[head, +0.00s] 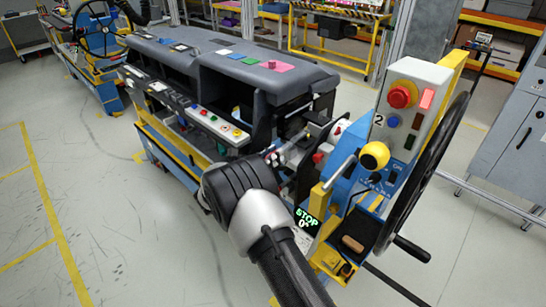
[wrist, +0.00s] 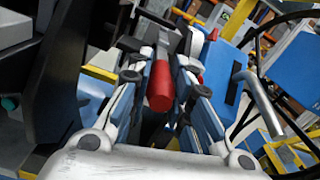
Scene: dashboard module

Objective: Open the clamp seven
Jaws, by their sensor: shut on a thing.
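In the wrist view, a red clamp handle (wrist: 160,90) lies between the two fingers of my gripper (wrist: 163,62). The fingers are closed in on its sides, and its rounded end points back toward the camera. A second red part (wrist: 212,34) shows just right of the fingers. The clamp's metal body and any number on it are mostly hidden behind the fingers. In the head view, my arm and wrist cover most of the clamp area at the near end of the dashboard, and a small red part (head: 318,157) shows beside it.
The dark dashboard module (head: 190,58) sits on its carrier, left of my arm. Close on the right stand a control box (head: 413,85) with a red button, a yellow knob (head: 374,156) and a large black handwheel (head: 437,165). Floor at left is clear.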

